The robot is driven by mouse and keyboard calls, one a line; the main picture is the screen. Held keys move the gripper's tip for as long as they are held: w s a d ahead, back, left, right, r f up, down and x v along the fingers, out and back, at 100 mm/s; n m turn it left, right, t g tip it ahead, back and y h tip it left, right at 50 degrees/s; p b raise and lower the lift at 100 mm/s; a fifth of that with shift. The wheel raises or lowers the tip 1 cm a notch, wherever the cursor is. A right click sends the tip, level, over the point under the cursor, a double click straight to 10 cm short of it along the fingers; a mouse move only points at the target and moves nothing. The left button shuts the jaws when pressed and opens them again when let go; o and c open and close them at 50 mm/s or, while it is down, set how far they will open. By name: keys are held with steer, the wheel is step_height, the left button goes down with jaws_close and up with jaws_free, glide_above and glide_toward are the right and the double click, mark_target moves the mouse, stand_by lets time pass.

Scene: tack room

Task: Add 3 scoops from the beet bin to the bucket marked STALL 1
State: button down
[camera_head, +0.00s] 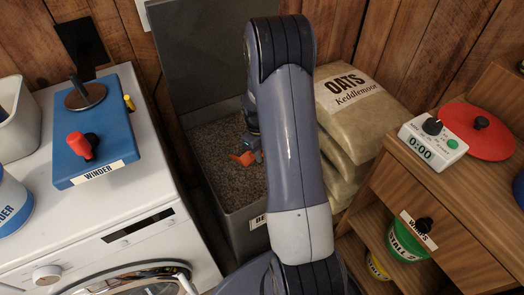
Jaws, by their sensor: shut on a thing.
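The beet bin (237,232) is a grey box with its lid up, full of grey-brown feed. Its front label shows only "BE"; my arm hides the rest. My gripper (257,157) is inside the bin's opening, low over the feed, and partly hidden by my arm. It is shut on an orange scoop (243,158) at or just above the feed; I cannot tell whether the scoop holds any. A green bucket (409,253) on the right shelf has a label starting "STALL"; its number is not clear. A yellow bucket (377,267) stands lower, mostly hidden.
A white washing machine (140,222) with a blue winder (97,150) on top stands left. Oats sacks (360,120) are stacked behind my arm. A wooden cabinet (465,215) at right carries a timer (433,140) and a red lid (478,133).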

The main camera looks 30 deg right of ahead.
steer(key=shift+t, duration=0.5)
steer(key=shift+w+a+f+b, duration=0.25)
steer(key=shift+w+f, duration=0.05)
steer(key=shift+w, duration=0.4)
steer(key=shift+w+a+f+b, duration=0.25)
steer(key=shift+w+f, duration=0.1)
steer(key=shift+w, duration=0.3)
steer(key=shift+w+a+f+b, duration=0.25)
steer(key=shift+w+f, duration=0.05)
steer(key=shift+w, duration=0.4)
steer(key=shift+w+a+f+b, duration=0.1)
steer(key=shift+w+a+b, duration=0.15)
steer(key=shift+w, duration=0.4)
steer(key=r+t+b, duration=0.1)
steer(key=r+t+y+b, duration=0.1)
steer(key=shift+s+d+r+t, duration=0.2)
steer(key=shift+s+t, duration=0.1)
steer(key=shift+s, duration=0.1)
steer(key=shift+p+v, duration=0.75)
steer(key=shift+v, duration=0.3)
step_height(320, 180, up, 12)
steer(key=s+t+y+p, duration=0.1)
steer(key=s+t+p, duration=0.1)
steer(key=p, duration=0.2)
steer(key=shift+s+d, duration=0.2)
steer(key=shift+d, duration=0.25)
